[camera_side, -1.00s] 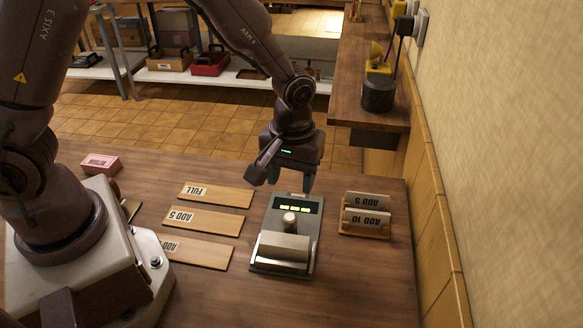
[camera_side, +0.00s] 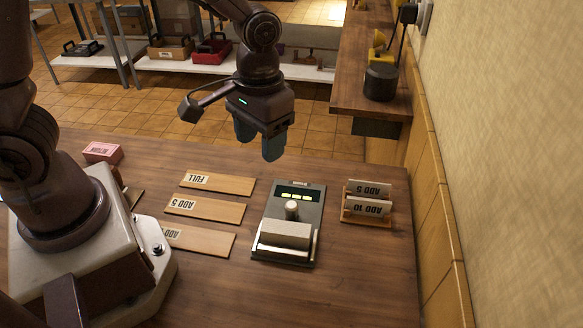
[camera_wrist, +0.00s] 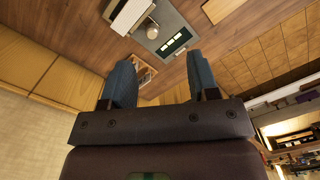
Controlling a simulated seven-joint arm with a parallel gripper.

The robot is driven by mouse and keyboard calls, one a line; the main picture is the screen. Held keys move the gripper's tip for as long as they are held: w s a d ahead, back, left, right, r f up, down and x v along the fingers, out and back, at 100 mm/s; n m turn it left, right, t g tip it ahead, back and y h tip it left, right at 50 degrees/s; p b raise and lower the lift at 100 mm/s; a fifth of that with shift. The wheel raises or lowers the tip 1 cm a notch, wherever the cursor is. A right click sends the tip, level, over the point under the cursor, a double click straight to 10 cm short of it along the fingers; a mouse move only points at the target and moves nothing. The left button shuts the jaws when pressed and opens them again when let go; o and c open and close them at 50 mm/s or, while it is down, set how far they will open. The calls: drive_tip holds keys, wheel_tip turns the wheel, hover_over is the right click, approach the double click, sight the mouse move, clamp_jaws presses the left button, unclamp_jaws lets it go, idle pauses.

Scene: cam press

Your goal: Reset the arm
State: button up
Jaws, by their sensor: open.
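My gripper (camera_side: 258,146) hangs above the far edge of the table in the side view. It is open and empty, with its two blue-grey fingers apart. In the wrist view the fingers of my gripper (camera_wrist: 160,82) are also apart, with nothing between them. The press (camera_side: 290,213), a grey device with a knob, a light block and several lit yellow-green windows, stands on the table below and to the right of my gripper, not touching it. It also shows in the wrist view (camera_wrist: 165,20).
Wooden boards marked FULL (camera_side: 225,185), ADD 5 (camera_side: 215,209) and a partly hidden ADD label (camera_side: 205,242) lie left of the press. A card rack (camera_side: 366,219) with ADD 5 and ADD 10 cards stands right. A pink block (camera_side: 102,153) lies far left. A wall (camera_side: 500,150) bounds the right.

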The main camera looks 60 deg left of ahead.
drive_tip(key=s+a+r+m+t, duration=0.1)
drive_tip(key=s+a+r+t, duration=0.2)
drive_tip(key=s+r, duration=0.2)
drive_tip(key=s+a+r+m+t, duration=0.1)
drive_tip(key=s+a+r+t, duration=0.2)
drive_tip(key=r, duration=0.7)
drive_tip(key=shift+s, duration=1.15)
